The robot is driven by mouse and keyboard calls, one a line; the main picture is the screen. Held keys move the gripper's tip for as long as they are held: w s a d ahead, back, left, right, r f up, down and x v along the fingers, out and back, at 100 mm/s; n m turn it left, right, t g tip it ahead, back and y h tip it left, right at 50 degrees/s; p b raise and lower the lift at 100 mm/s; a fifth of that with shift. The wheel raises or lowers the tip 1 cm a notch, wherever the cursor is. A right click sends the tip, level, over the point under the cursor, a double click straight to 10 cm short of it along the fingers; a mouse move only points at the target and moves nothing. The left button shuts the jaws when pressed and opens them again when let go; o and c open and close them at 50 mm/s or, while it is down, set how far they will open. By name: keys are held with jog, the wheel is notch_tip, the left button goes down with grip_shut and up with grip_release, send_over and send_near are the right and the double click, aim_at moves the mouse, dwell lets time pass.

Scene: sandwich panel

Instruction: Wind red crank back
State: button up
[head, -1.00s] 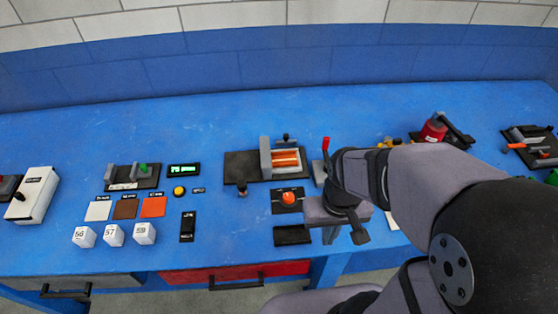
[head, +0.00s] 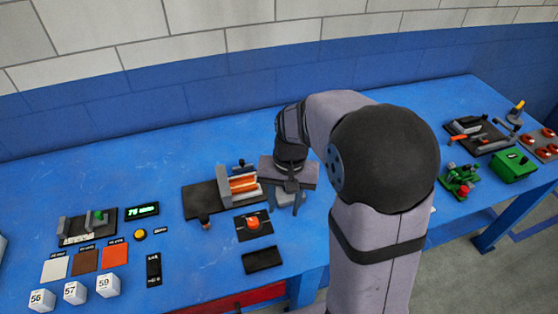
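The red crank is not visible now; my arm and gripper cover the area to the right of the press. The press is a dark base plate (head: 200,201) with a grey upright block (head: 222,185) and orange and pale slabs (head: 243,184) beside it. My gripper (head: 286,203) points down just right of the slabs, low over the table. Its fingertips are small and partly hidden, so I cannot tell whether it is open or shut, or touching anything.
An orange-red knob on a black plate (head: 253,223) and a black tray (head: 263,259) lie in front of the press. Numbered white cubes (head: 75,292) and coloured tiles (head: 115,255) are at left. A green box (head: 513,166) and a dark fixture (head: 482,136) stand at right.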

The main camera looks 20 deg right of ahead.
jog(key=w+d+m+y, duration=0.3)
jog(key=w+m, duration=0.5)
jog(key=w, duration=0.9)
jog(key=w+d+f+m+t+p, duration=0.1)
jog(key=w+d+f+m, duration=0.4)
jog(key=w+d+m, duration=0.2)
jog(key=shift+w+d+f+m+y+p, duration=0.3)
jog(key=shift+w+m+y, duration=0.1)
jog(key=shift+w+m, duration=0.3)
jog(key=shift+s, duration=0.1)
jog(key=shift+f, duration=0.1)
jog(key=shift+b+x, duration=1.3)
jog(key=shift+x, duration=2.3)
jog(key=shift+c, duration=0.6)
